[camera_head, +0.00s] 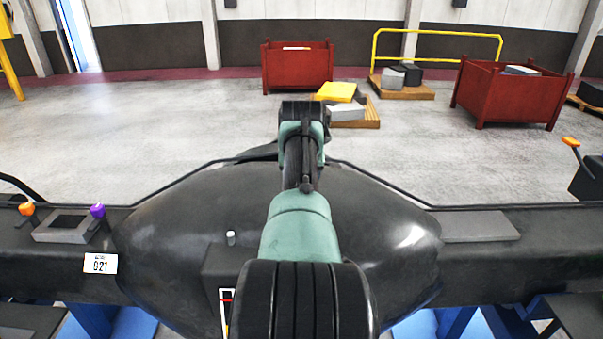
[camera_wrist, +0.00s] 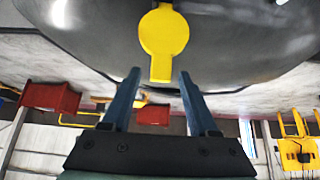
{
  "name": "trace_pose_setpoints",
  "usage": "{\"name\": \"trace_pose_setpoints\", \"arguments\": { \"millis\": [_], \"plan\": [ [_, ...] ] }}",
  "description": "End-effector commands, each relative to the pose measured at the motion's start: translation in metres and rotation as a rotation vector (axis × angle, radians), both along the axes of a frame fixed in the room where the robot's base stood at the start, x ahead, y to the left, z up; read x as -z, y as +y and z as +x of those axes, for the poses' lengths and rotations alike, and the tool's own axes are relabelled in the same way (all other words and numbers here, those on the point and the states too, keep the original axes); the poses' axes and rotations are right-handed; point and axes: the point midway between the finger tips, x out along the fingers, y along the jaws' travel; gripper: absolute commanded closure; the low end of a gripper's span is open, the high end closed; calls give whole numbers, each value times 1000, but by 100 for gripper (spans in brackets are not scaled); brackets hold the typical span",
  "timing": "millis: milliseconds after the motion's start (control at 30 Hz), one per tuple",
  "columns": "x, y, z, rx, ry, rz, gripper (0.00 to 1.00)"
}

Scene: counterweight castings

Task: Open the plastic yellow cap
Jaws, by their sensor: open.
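The yellow cap (camera_wrist: 163,32) is a flat round disc with a short straight tab, seen in the wrist view at the top centre. It sits against the dark, rounded casting (camera_wrist: 90,30) and looks closed against it. My gripper (camera_wrist: 160,73) is open and empty, its two blue fingers apart, with the cap's tab appearing between the fingertips. I cannot tell how much depth separates them. In the head view the same dark casting (camera_head: 180,225) spans the foreground; my arm crosses it, and the cap and my fingers are hidden.
The wrist view is upside down. In the head view, red bins (camera_head: 297,68) and (camera_head: 505,95) stand behind on the floor. A pallet (camera_head: 365,118) carries grey and yellow blocks (camera_head: 337,91). A yellow rail (camera_head: 440,34) stands behind. Control levers flank the casting. Open floor lies beyond.

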Motion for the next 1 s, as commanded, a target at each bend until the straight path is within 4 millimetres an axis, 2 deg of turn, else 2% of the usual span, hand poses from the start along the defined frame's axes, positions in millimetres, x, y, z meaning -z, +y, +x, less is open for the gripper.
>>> {"name": "trace_pose_setpoints", "arguments": {
  "millis": [267,567,767,1000],
  "plan": [
    [-5,0,-2,0,-2,0,40],
    [-19,0,-15,0,-3,0,40],
    [-39,0,-30,0,-5,0,40],
    [-77,0,-57,0,-6,0,40]
  ]
}}
